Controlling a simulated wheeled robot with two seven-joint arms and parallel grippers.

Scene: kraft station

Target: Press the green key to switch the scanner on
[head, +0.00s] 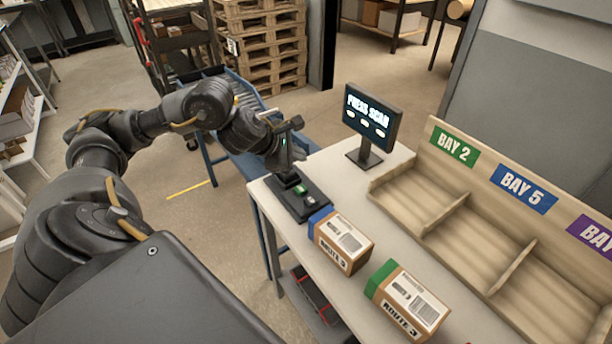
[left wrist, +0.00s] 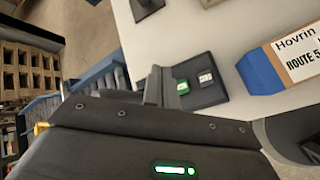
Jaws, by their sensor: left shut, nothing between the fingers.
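The green key (head: 301,190) is on a dark scanner base (head: 283,203) at the left end of the white table. A pale key (head: 310,202) sits beside it. In the left wrist view the green key (left wrist: 183,87) and pale key (left wrist: 205,77) lie just right of my fingers. My left gripper (head: 288,160) is shut and empty, by the upright part of the scanner and above the base. Its fingers (left wrist: 158,86) look apart from the green key, but the exact gap is unclear. The monitor (head: 372,118) reads "PRESS SCAN". My right gripper is out of view.
A blue-ended box (head: 341,243) stands close to the scanner base, with a green-ended box (head: 408,300) nearer. A wooden bay rack (head: 455,215) lines the table's right side. A blue roller conveyor (head: 245,98) lies behind my left arm.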

